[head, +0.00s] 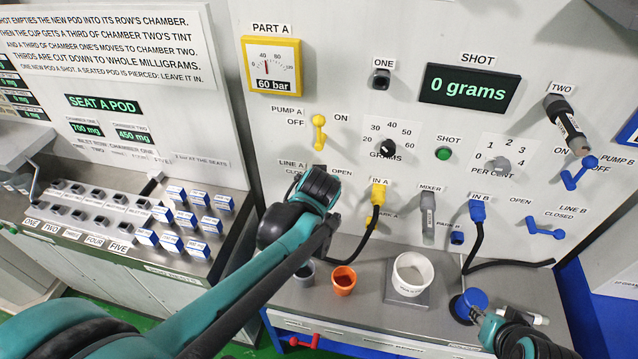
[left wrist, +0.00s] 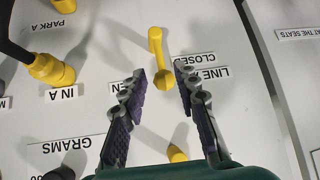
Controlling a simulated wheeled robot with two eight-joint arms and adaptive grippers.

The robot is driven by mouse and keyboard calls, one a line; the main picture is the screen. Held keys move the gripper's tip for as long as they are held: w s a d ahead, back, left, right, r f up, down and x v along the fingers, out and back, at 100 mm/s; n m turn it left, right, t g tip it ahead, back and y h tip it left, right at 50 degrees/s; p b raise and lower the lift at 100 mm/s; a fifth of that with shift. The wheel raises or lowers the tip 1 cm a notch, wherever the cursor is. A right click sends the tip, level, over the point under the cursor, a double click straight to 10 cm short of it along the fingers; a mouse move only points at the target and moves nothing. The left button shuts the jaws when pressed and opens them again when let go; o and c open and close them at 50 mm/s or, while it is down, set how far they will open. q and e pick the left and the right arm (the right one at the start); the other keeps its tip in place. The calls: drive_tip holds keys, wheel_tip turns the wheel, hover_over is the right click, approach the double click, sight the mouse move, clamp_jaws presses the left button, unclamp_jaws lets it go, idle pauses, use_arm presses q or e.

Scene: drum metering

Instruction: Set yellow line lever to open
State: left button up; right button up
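The yellow line A lever (left wrist: 156,58) shows in the left wrist view between the OPEN and CLOSED labels. It stands nearly upright in that picture, its top leaning slightly toward the OPEN side. My left gripper (left wrist: 160,76) is open, with one finger on each side of the lever's lower end; I cannot tell whether either touches it. In the head view my left wrist hides this lever. My right gripper (head: 478,316) is low at the right, near a blue cup, and its finger state is unclear.
The yellow pump A lever (head: 319,132) is just above my left wrist. The yellow IN A plug (head: 378,194) and its cable are to the right. An orange cup (head: 343,280) and a white cup (head: 411,273) stand on the shelf below.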

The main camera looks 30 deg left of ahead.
use_arm(q)
drive_tip(key=shift+v, duration=2.7)
drive_tip(key=s+d+f+m+g+h+b, duration=0.1)
drive_tip(key=s+d+f+m+h+b, duration=0.3)
drive_tip(key=s+f, duration=0.7)
drive_tip(key=s+d+b, duration=0.1)
drive_tip(key=d+b, duration=0.1)
drive_tip(key=d, duration=0.1)
drive_tip(key=shift+s+f+m, duration=0.3)
drive_tip(key=shift+f+m, duration=0.1)
